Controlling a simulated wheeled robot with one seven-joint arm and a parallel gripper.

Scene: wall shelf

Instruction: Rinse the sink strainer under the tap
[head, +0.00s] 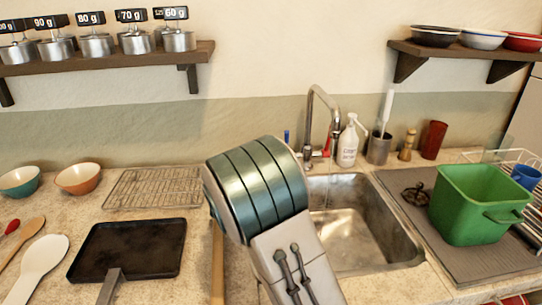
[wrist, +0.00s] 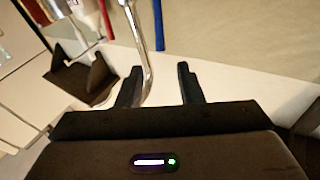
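The metal tap (head: 312,105) arches over the steel sink (head: 352,248); a thin streak below its spout may be running water. A small dark round object, probably the sink strainer (head: 415,195), lies on the grey mat right of the sink. My arm's thick wrist blocks the sink's left side in the head view, and my gripper is hidden there. In the wrist view my gripper (wrist: 158,84) has its two dark fingers apart with nothing held. The tap's pipe (wrist: 141,50) shows beyond the fingers, close to the left one; I cannot tell whether they touch.
A green bin (head: 474,212) stands on the mat (head: 462,262), right of the strainer. A soap bottle (head: 348,145), a metal cup (head: 379,149) and a red tumbler (head: 433,140) line the wall. A black pan (head: 128,250) and cooling rack (head: 155,188) lie left.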

